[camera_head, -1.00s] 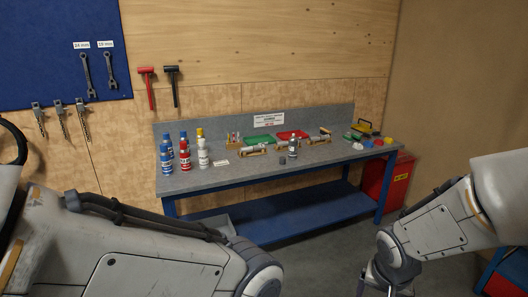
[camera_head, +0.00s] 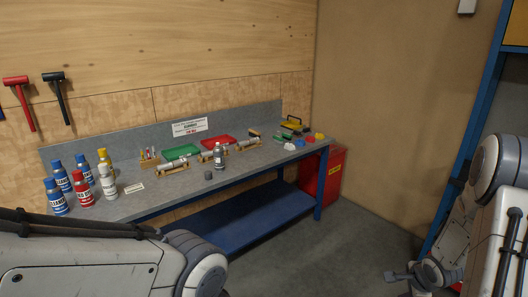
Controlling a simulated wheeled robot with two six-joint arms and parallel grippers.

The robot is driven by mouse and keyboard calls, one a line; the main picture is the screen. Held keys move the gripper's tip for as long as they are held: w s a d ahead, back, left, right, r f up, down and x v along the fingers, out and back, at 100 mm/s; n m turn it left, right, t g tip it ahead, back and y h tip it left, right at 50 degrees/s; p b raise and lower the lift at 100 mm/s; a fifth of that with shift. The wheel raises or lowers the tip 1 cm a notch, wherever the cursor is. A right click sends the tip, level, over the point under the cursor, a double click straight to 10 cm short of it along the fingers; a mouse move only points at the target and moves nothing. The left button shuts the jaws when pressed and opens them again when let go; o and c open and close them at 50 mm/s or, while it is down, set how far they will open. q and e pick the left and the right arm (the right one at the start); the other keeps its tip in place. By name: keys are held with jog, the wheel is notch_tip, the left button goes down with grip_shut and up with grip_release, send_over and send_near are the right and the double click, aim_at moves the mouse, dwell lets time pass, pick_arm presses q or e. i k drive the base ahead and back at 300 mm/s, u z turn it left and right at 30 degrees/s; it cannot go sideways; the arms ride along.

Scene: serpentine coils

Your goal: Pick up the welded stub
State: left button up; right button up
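Several short metal pipe pieces lie in wooden cradles on the workbench (camera_head: 240,172): one at the left (camera_head: 176,166), one in the middle (camera_head: 208,157) and one at the right (camera_head: 246,145). They are too small to tell which is the welded stub. A small dark grey cylinder (camera_head: 208,175) stands near the bench's front edge. My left arm crosses the lower left, and its gripper is out of view. My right gripper (camera_head: 398,277) shows partly at the lower right, low and away from the bench; its fingers are unclear.
Blue, red, white and yellow-capped bottles (camera_head: 83,187) stand at the bench's left. A grey spray can (camera_head: 218,156) stands near the middle cradle. Green (camera_head: 181,152) and red (camera_head: 218,141) trays lie behind. A red bin (camera_head: 322,175) stands at the right end. Floor before the bench is clear.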

aim_at(173, 164)
jog(key=u, duration=0.2)
jog(key=i, duration=2.25)
jog(key=u, duration=1.15)
jog(key=i, duration=0.9)
jog(key=u, duration=0.3)
